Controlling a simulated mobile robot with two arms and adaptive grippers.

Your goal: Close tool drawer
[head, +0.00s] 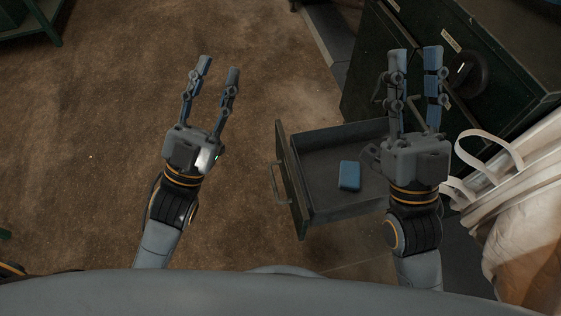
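The tool drawer (325,205) is pulled out of the dark green cabinet (365,75) in the head view. Its front panel (292,190) faces left and carries a bar handle (279,185). A blue box-like object (349,175) lies inside the drawer. My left gripper (219,68) is open and empty over the brown floor, left of the drawer and apart from it. My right gripper (415,62) is open and appears empty. It is above the cabinet end of the drawer and hides part of the drawer and cabinet.
A pale bulk bag with loop straps (530,200) hangs at the right, close to my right arm. A round dark knob (467,73) sits on the cabinet. A green frame (45,22) stands at the top left. The floor (110,130) left of the drawer is clear.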

